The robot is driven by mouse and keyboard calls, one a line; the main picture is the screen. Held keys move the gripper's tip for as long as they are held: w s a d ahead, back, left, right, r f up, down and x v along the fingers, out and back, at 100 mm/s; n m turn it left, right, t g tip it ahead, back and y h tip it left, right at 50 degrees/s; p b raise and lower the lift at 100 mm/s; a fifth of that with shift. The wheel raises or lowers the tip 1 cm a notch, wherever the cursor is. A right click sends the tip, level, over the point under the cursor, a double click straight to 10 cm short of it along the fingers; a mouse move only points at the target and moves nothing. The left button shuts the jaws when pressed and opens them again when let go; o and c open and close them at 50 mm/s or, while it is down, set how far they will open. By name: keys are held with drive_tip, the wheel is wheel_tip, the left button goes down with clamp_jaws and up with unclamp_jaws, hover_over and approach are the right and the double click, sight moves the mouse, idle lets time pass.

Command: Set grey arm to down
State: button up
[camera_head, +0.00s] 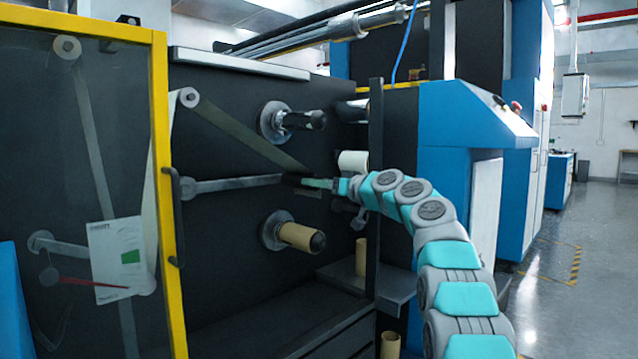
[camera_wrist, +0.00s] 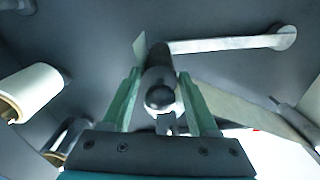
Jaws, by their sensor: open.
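The grey arm (camera_head: 235,184) is a flat bar on the dark machine panel, lying almost level. Its left end is by the yellow door frame, and a black handle (camera_head: 297,180) sticks out at its right end. My gripper (camera_head: 316,184) is at the handle. In the wrist view, the grey arm (camera_wrist: 230,43) runs right to a round pivot. The black handle (camera_wrist: 158,75) points toward the camera between the two green fingers of my gripper (camera_wrist: 160,80). The fingers are open, one on each side of it. I cannot tell whether either finger touches it.
A black-tipped spindle (camera_head: 300,120) sits above the handle, and a brown roll core (camera_head: 297,236) on a spindle below. A white roll (camera_head: 353,162) is just behind my gripper. A film web (camera_head: 245,133) slants down toward the handle. The yellow-framed door (camera_head: 160,180) stands at left.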

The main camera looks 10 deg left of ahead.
clamp_jaws()
idle(0.4)
idle(0.9)
